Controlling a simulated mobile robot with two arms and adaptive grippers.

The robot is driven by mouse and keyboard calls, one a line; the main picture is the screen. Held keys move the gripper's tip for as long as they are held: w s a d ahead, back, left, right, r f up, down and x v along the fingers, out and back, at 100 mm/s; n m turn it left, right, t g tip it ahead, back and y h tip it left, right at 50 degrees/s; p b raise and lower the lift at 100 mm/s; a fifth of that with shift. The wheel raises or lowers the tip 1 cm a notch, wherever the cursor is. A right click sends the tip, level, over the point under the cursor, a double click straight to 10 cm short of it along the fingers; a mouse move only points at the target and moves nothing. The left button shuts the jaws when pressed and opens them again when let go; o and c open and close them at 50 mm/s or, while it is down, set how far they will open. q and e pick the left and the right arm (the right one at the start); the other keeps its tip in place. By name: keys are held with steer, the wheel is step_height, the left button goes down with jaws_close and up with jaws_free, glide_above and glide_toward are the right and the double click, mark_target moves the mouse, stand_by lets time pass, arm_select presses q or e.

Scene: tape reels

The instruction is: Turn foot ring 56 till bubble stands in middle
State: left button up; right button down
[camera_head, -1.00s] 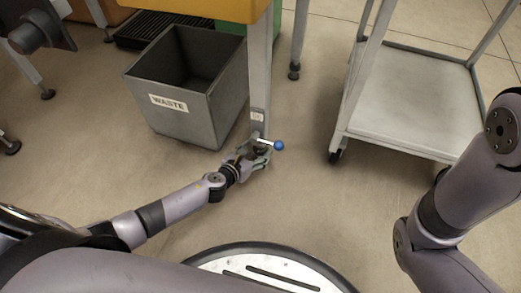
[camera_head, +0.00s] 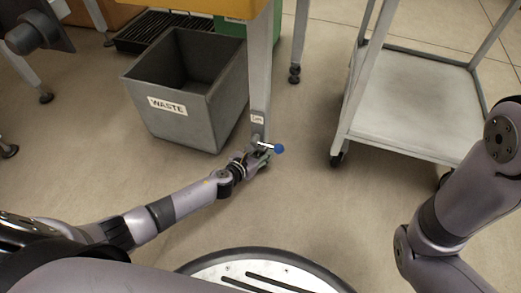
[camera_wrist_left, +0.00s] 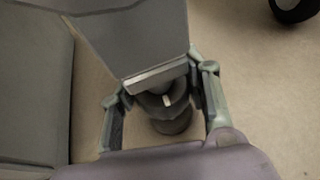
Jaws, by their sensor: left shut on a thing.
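The table leg (camera_head: 259,80) comes down beside the bin and carries a small label (camera_head: 257,119), too small to read surely. In the left wrist view, a dark foot ring (camera_wrist_left: 154,104) with a pale mark sits under the leg's end, above a round foot pad (camera_wrist_left: 173,126). My left gripper (camera_head: 260,156) is at the leg's foot, low over the floor. In the left wrist view its fingers (camera_wrist_left: 160,92) stand on both sides of the ring, shut on it. No bubble is visible. My right gripper is out of view.
A grey waste bin (camera_head: 180,112) stands close left of the leg. A wheeled trolley (camera_head: 415,100) stands to the right, its caster (camera_head: 337,159) on the floor. Bare floor lies between leg and trolley. A yellow tabletop edge (camera_head: 205,5) is above.

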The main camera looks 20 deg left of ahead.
arm_select(q)
steer(key=c, duration=0.6)
steer(key=shift+o, duration=0.2)
steer(key=shift+d+r+n+y+p, duration=0.1)
steer(key=shift+n+y+p, duration=0.55)
steer(key=shift+n+y, duration=0.85)
steer(key=shift+y, duration=0.2)
steer(key=shift+n+y+p, duration=0.3)
steer(key=shift+n+y, duration=0.6)
steer(key=shift+y, duration=0.1)
steer(key=o, duration=1.2)
steer(key=shift+a, duration=0.2)
